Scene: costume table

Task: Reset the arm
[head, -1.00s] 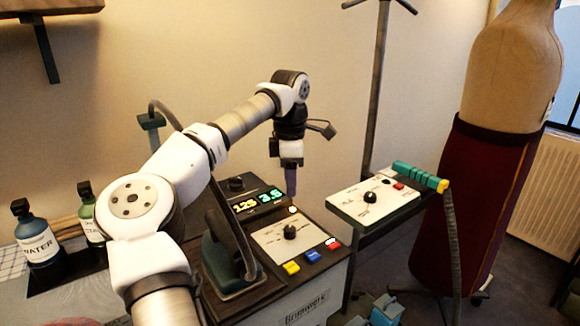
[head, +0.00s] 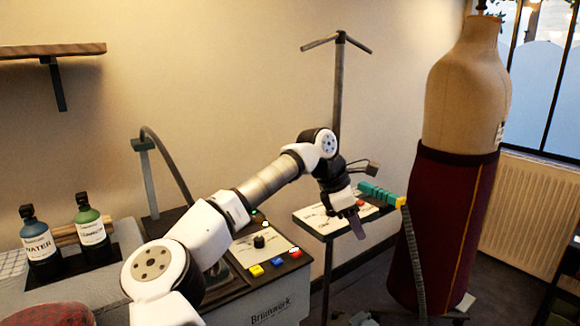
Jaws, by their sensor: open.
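My arm reaches from the lower left up over the control station. My gripper (head: 357,222) points down at the end of it, in front of the small side panel (head: 312,222) on a stand. It appears empty, and its fingers are small and dark in this view. The side panel is partly hidden behind my gripper.
The control station (head: 275,303) has yellow, blue and red buttons and a dark knob (head: 259,241). A teal handle (head: 376,194) lies on the side panel. A dress form in a maroon skirt (head: 445,235) stands right.

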